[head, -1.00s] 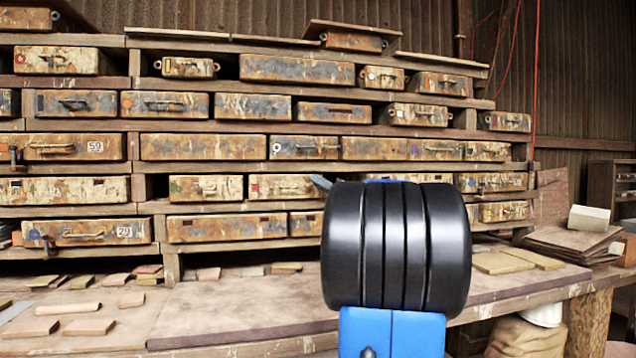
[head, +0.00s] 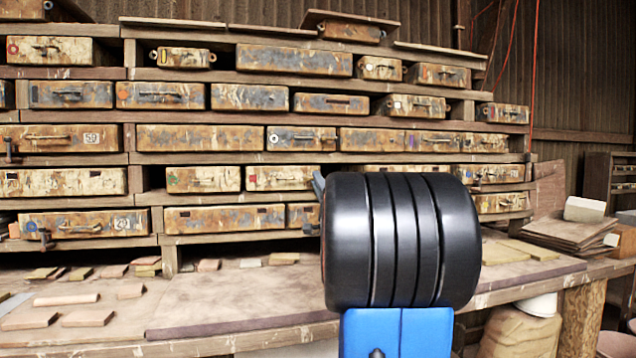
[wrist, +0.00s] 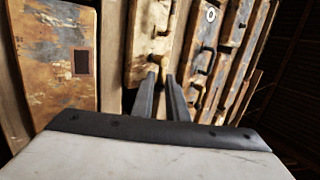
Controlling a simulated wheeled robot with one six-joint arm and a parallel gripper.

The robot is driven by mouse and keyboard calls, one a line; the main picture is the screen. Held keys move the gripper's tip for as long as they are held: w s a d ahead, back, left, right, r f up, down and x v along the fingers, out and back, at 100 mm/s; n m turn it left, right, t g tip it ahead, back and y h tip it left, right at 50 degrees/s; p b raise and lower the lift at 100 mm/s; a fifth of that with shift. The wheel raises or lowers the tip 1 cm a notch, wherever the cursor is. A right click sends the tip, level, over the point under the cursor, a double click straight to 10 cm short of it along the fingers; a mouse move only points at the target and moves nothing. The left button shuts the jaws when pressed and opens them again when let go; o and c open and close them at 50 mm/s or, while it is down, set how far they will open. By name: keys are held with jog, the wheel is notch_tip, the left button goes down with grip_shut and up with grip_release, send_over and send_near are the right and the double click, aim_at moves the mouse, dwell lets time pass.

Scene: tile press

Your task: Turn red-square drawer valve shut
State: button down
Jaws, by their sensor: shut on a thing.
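The red-square drawer (head: 270,185) is a pale, rust-stained front with a small red mark at its left end, in the head view left of my arm. Its right end is hidden behind my dark wrist link. In the wrist view a pale drawer front (wrist: 142,38) with a metal handle (wrist: 158,60) lies straight ahead, apparently the same drawer. My gripper (wrist: 162,78) has its two grey fingers close together at that handle, shut on it. The exact contact at the fingertips is too small to see. In the head view only a sliver of a finger shows.
A rusty drawer (wrist: 55,60) with a dark rectangle is at the left in the wrist view; several handled drawers are at the right. In the head view the workbench (head: 235,310) below the shelves holds loose tiles at the left and stacked boards (head: 572,235) at the right.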

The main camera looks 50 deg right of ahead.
jog(key=shift+f+m, duration=0.1)
jog(key=shift+m, duration=0.3)
jog(key=c, duration=1.9)
grip_release()
jog(key=v, duration=1.7)
jog(key=shift+a, duration=0.2)
jog(key=shift+f, duration=0.1)
